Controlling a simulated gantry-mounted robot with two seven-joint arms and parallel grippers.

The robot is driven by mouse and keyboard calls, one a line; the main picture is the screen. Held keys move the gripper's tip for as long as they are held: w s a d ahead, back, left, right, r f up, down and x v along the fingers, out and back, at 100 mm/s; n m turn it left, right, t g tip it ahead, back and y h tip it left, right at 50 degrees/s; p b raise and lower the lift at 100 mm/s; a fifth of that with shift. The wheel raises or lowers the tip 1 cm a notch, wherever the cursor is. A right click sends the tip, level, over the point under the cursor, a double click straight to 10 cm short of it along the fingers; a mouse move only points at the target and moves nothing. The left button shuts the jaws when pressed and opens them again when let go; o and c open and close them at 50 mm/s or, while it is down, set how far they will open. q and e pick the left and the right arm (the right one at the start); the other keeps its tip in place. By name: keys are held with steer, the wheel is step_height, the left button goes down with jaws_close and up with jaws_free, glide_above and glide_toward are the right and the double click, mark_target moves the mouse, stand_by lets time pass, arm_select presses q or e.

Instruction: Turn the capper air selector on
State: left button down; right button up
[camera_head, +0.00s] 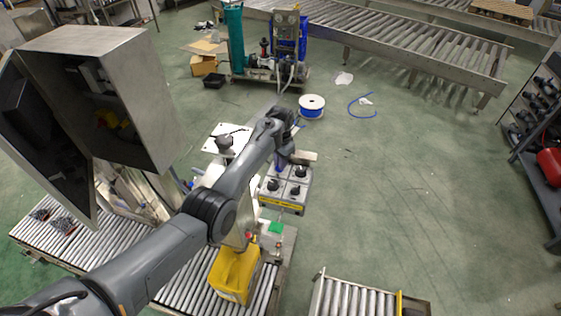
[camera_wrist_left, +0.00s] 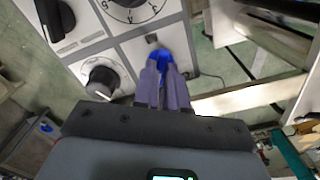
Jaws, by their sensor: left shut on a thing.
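The control panel (camera_head: 291,199) is a grey box with several black knobs and a yellow strip along its front. My left gripper (camera_head: 280,166) reaches down to the panel's far left part. In the left wrist view its purple fingers (camera_wrist_left: 165,68) are shut on a small blue piece on a white square, which looks like a selector handle. The fingers hide most of it, and its label cannot be read. My right gripper is out of view.
An open grey cabinet (camera_head: 105,90) stands at the left. A blue-and-white spool (camera_head: 312,106) lies on the floor beyond.

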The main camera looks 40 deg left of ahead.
arm_select(q)
steer(key=shift+n, duration=0.3)
steer(key=shift+r+n+p, duration=0.1)
steer(key=shift+n+p, duration=0.55)
steer(key=shift+n, duration=0.35)
steer(key=n, duration=0.2)
steer(key=shift+n+p, duration=0.35)
steer(key=shift+n, duration=0.05)
steer(key=n, duration=0.3)
steer(key=shift+a, duration=0.15)
steer(key=shift+n, duration=1.7)
steer(key=shift+s, duration=0.1)
steer(key=shift+a, duration=0.1)
steer(key=c, duration=1.2)
jaws_free()
